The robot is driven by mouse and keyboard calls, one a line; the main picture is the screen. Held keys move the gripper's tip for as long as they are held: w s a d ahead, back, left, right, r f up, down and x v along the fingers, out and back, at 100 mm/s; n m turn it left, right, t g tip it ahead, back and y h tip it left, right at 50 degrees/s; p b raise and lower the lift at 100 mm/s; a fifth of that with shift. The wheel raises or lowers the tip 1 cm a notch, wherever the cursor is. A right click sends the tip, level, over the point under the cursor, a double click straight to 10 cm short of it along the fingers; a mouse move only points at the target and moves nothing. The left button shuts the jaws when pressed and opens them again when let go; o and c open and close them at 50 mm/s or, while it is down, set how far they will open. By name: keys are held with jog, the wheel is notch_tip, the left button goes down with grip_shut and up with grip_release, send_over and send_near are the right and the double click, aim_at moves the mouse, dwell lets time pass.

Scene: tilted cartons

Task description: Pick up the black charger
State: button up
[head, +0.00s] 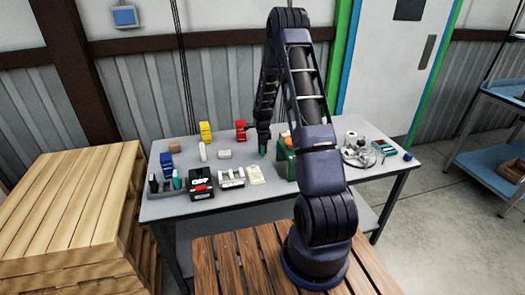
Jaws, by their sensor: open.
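A black boxy item (201,188) with white markings and a red part stands near the front left edge of the grey table; it looks like the charger, but it is too small to be sure. My arm reaches over the table from the front. My gripper (263,145) points down over the middle of the table, to the right of and behind the black item and well apart from it. It is open. A small teal shape shows at its tips; I cannot tell whether this is a separate object.
Left of the black item is a grey holder (160,191) with upright items. Right of it are a white block-like item (231,178) and a cream pad (256,175). A green box (285,165) stands beside my arm. Yellow bins (206,132) and red bins (240,130) stand behind.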

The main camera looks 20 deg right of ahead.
jog(key=c, duration=1.1)
jog(key=shift+o, duration=0.2)
jog(key=shift+r, duration=0.15)
